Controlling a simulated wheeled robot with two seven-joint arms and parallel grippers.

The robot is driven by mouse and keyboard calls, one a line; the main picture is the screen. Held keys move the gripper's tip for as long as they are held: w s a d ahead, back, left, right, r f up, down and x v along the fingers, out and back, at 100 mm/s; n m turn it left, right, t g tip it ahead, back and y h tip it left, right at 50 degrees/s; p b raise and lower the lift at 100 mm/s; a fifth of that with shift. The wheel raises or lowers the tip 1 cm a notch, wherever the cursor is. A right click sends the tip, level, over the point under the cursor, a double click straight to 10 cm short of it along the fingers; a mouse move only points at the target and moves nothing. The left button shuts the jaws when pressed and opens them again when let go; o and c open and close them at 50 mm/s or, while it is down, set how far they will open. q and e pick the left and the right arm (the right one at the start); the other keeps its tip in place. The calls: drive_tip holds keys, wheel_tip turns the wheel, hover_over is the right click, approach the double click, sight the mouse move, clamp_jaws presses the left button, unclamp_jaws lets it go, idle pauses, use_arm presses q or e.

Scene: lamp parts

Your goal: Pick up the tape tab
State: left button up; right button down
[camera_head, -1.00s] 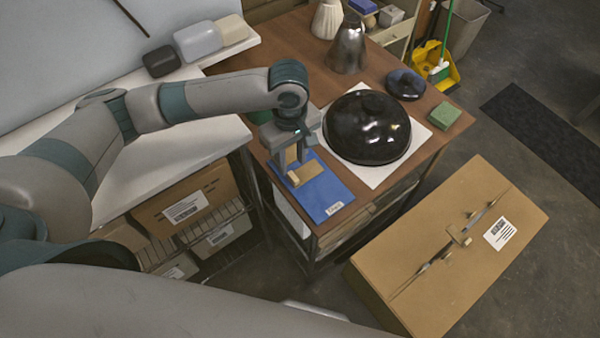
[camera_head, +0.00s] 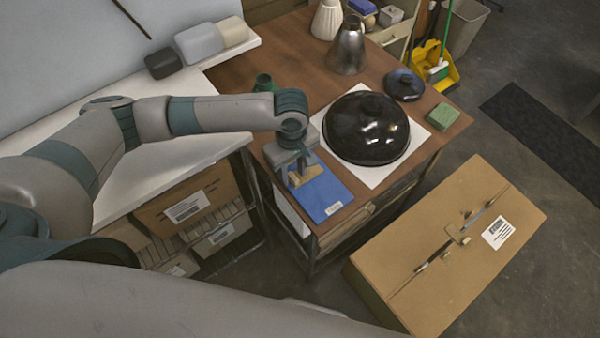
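A small tan piece (camera_head: 308,178), which looks like the tape tab, lies on the blue mat (camera_head: 327,194) near the front left of the brown table. My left gripper (camera_head: 295,178) points down over the mat, right at the tan piece, and hides part of it. Its fingers are low, close to the mat. I cannot tell whether they are apart or closed on the piece. My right gripper is not in view.
A black glossy dome (camera_head: 366,128) sits on a white sheet (camera_head: 372,178) right of the mat. A green block (camera_head: 443,116), a dark lid (camera_head: 404,85) and a metal shade (camera_head: 347,50) stand farther back. A cardboard box (camera_head: 445,250) is on the right.

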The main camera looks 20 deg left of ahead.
use_arm(q)
drive_tip(key=shift+f, duration=0.4)
clamp_jaws()
drive_tip(key=shift+r, duration=0.15)
